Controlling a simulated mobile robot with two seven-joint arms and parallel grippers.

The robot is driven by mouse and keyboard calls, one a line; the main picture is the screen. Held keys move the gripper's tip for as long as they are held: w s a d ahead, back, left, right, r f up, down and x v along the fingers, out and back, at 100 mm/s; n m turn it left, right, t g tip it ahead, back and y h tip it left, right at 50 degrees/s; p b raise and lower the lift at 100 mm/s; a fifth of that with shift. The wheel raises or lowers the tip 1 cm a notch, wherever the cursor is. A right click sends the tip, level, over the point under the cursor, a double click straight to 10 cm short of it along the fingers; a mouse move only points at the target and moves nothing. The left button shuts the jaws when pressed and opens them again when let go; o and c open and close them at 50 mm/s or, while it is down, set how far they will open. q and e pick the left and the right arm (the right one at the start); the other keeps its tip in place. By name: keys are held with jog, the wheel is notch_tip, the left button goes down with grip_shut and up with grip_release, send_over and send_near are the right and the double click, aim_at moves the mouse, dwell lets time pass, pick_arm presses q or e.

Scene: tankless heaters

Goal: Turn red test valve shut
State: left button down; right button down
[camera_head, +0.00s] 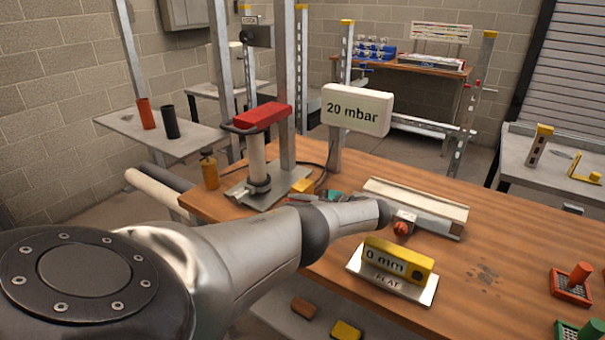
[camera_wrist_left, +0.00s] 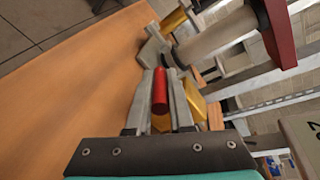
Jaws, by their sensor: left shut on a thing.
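The red valve handle (camera_wrist_left: 160,92) shows in the left wrist view as a red rod lying lengthwise between the fingers of my left gripper (camera_wrist_left: 162,100). The gripper is shut on it. In the head view, my left gripper (camera_head: 304,197) is low over the wooden bench, pointing left beside the foot of the red-topped stand (camera_head: 258,150). There the handle is too small and covered to make out. My right gripper is not in view.
A 20 mbar display (camera_head: 357,109) stands behind the gripper. A yellow block (camera_head: 302,186) and dark cable lie close by. The bench (camera_head: 500,250) has bare room right.

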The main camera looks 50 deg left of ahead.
pick_arm(q)
jog(key=shift+w+d+f+y+b, duration=0.1)
jog(key=shift+w+f+y+b, duration=0.1)
jog(key=shift+y+b, duration=0.3)
jog(key=c, duration=0.8)
grip_release()
jog(key=shift+s, duration=0.1)
jog(key=shift+r, duration=0.1)
notch_tip(320, 180, up, 11)
jog(key=p, duration=0.7)
jog(key=shift+p, duration=0.35)
notch_tip(320, 180, up, 9)
jog(key=p, duration=0.2)
jog(key=shift+p, duration=0.4)
jog(key=shift+c, duration=0.2)
